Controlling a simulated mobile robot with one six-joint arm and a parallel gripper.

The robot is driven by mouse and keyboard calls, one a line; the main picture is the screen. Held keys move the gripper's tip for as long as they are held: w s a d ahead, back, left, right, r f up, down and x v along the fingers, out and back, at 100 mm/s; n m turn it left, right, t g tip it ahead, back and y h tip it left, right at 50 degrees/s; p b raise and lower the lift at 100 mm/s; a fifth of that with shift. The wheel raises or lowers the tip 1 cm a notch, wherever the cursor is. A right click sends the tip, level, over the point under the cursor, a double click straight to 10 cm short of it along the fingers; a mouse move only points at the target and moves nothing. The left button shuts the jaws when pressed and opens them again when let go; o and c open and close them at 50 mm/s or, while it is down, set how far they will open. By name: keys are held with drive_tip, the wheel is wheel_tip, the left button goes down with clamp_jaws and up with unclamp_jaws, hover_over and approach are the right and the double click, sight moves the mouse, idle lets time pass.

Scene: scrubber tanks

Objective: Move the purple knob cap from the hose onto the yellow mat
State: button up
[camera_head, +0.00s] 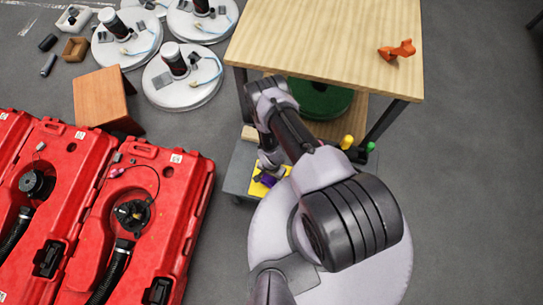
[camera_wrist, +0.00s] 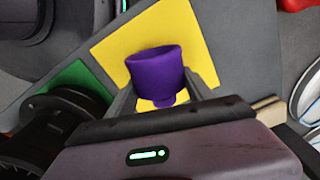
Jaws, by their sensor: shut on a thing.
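The purple knob cap (camera_wrist: 154,70) is a cup shape with a narrower stub at its lower end. My gripper (camera_wrist: 154,88) is shut on it, one finger at each side. The cap shows over the yellow mat (camera_wrist: 117,40) in the wrist view; I cannot tell whether it touches the mat. In the head view the purple cap (camera_head: 267,181) is small, over the yellow mat (camera_head: 284,171) on the grey cart top (camera_head: 236,170). My arm hides part of the cart. The hose (camera_head: 150,170) is a thin dark line on the right red machine.
Red scrubber machines (camera_head: 187,195) stand at the left. A wooden table (camera_head: 310,40) with an orange object (camera_head: 397,50) stands behind the cart. Grey floor is clear at right.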

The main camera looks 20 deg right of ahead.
drive_tip(key=shift+f+b, duration=0.45)
drive_tip(key=shift+f, duration=0.1)
drive_tip(key=o, duration=1.5)
drive_tip(key=shift+r, duration=0.1)
